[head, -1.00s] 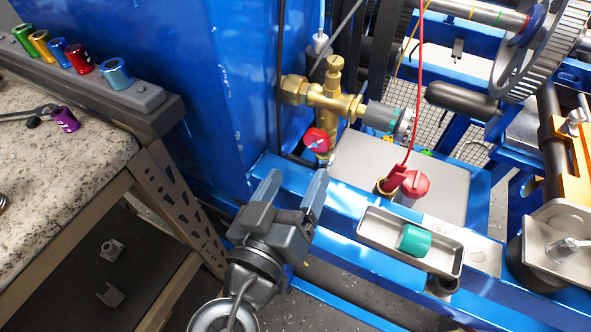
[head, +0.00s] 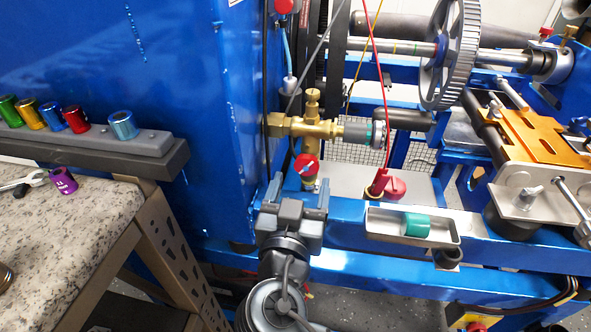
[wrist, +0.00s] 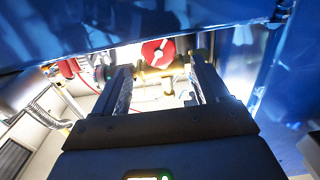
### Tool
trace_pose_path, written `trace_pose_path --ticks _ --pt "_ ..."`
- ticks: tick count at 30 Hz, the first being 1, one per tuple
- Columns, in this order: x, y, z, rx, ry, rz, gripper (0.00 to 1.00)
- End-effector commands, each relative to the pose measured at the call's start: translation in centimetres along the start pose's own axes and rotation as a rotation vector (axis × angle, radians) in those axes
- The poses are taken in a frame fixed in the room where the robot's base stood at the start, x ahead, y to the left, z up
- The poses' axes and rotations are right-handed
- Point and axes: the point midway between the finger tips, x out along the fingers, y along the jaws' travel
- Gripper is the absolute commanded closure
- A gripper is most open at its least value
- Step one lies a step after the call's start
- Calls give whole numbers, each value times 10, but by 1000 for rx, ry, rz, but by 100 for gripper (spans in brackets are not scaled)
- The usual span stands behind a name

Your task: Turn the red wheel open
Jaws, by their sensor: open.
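The red wheel (head: 306,165) is a small round red knob with a pale bar across its face, at the lower end of a brass valve body (head: 312,130). In the wrist view the red wheel (wrist: 158,52) shows beyond the fingertips, near the middle top. My gripper (head: 298,190) is open and empty, just below and in front of the wheel in the head view. Its two fingers point toward the wheel and are apart from it. In the wrist view my gripper (wrist: 158,78) has its fingers spread, with a clear gap between them.
A metal tray (head: 383,232) with a green cylinder (head: 416,225) sits on the blue frame at right. A red cap (head: 393,188) with a red cable stands behind it. A workbench (head: 70,215) with coloured sockets is at left. A blue panel (head: 180,90) rises beside the valve.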

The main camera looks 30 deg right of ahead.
Motion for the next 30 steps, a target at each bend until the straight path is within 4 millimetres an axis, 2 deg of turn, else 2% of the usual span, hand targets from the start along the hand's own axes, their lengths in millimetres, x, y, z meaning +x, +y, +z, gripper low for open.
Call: trace_pose_path --ticks 3,9,13,21,30 --pt "20 0 -2 -1 1 2 26" --pt "44 0 -1 -2 0 1 26" --pt "51 0 0 -1 -1 -1 26" --pt "53 0 0 -1 -1 -1 26" --pt "53 0 0 -2 -1 -1 54"
